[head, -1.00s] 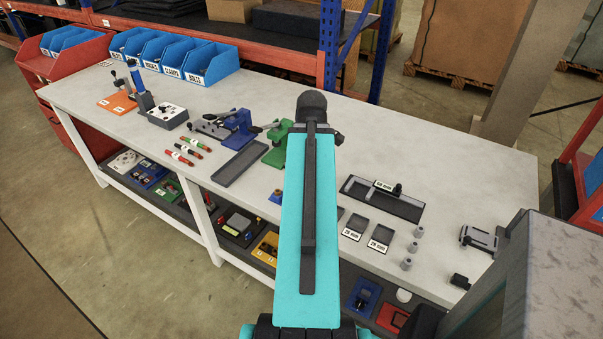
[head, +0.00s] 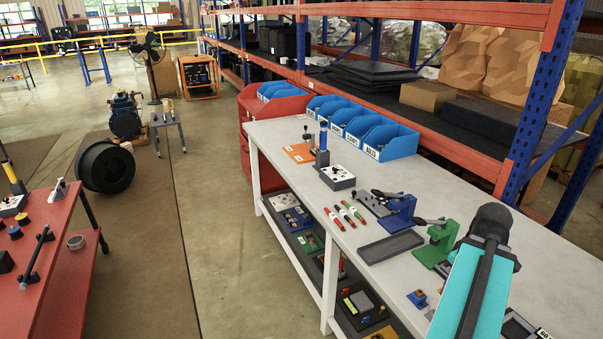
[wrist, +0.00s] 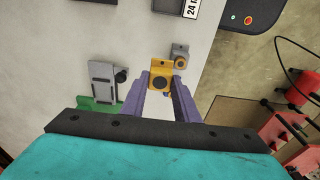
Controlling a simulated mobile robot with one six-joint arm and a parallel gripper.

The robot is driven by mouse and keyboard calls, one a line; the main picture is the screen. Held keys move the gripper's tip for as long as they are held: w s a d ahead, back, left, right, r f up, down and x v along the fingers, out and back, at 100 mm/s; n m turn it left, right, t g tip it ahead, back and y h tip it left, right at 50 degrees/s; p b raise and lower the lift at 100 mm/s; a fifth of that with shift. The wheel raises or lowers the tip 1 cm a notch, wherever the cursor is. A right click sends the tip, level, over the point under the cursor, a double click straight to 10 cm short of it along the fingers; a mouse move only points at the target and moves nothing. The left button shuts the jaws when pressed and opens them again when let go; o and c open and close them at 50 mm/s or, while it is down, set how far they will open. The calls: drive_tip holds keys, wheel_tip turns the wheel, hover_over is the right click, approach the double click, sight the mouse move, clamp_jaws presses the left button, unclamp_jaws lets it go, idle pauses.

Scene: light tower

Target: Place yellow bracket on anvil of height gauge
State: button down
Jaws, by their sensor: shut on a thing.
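The yellow bracket (wrist: 159,75), a small plate with a dark round hole or disc, sits between the two purple fingers of my gripper (wrist: 160,83) in the wrist view. The fingers are shut on it. It is over or near the pale bench top; I cannot tell its height. In the head view my gripper and the bracket are hidden behind my turquoise arm. I cannot surely pick out the height gauge or its anvil.
A small block with a round tan top (wrist: 180,58) is just beyond the bracket. A green-based fixture (wrist: 97,103) is left of my fingers. On the bench (head: 290,150) are a green clamp (head: 437,240), a blue clamp (head: 400,208), a dark tray (head: 390,246) and blue bins (head: 385,140).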

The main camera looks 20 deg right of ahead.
drive_tip(key=w+a+r+n, duration=0.2)
drive_tip(key=w+a+n, duration=0.4)
drive_tip(key=w+a, duration=1.4)
drive_tip(key=w+a+r+m, duration=0.1)
drive_tip(key=w+a, duration=0.3)
drive_tip(key=a, duration=0.4)
drive_tip(key=w+a+r+m, duration=0.1)
drive_tip(key=w+a+m, duration=0.2)
drive_tip(key=a, duration=0.6)
drive_tip(key=w+a+r+m, duration=0.1)
drive_tip(key=w+a+m, duration=0.1)
drive_tip(key=w+a, duration=0.3)
drive_tip(key=shift+w+a, duration=0.25)
drive_tip(key=shift+a, duration=1.4)
drive_tip(key=shift+f, duration=0.1)
